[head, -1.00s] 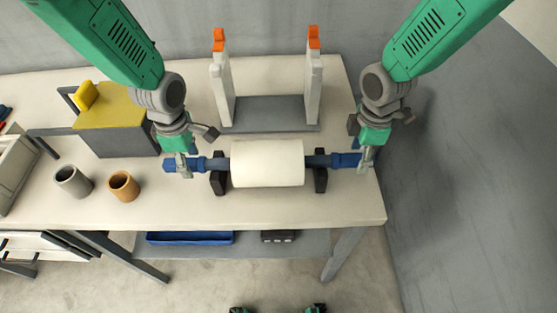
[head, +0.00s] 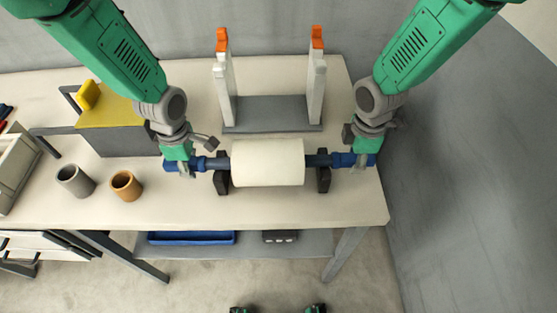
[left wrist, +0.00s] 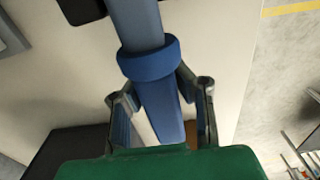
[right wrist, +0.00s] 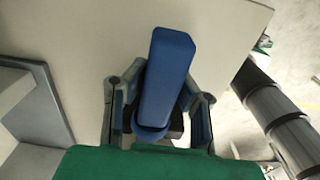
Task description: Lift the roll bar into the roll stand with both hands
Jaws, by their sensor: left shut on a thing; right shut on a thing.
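The roll bar (head: 268,162) is a thick white roll on a dark bar with blue end handles. It rests across two black cradles (head: 222,182) on the table. The roll stand (head: 272,113) stands behind it, a grey base with two white uprights tipped in orange. My left gripper (head: 187,170) is shut on the left blue handle, which shows between its fingers in the left wrist view (left wrist: 160,100). My right gripper (head: 360,165) is shut on the right blue handle, also between the fingers in the right wrist view (right wrist: 166,80). The gripped spots are partly hidden.
A grey box with a yellow top (head: 115,125) stands left of the stand. A grey cup (head: 76,182) and an orange-brown cup (head: 126,186) stand at the left front. A grey wall (head: 460,180) lies to the right. A blue tray (head: 190,238) is on the shelf below.

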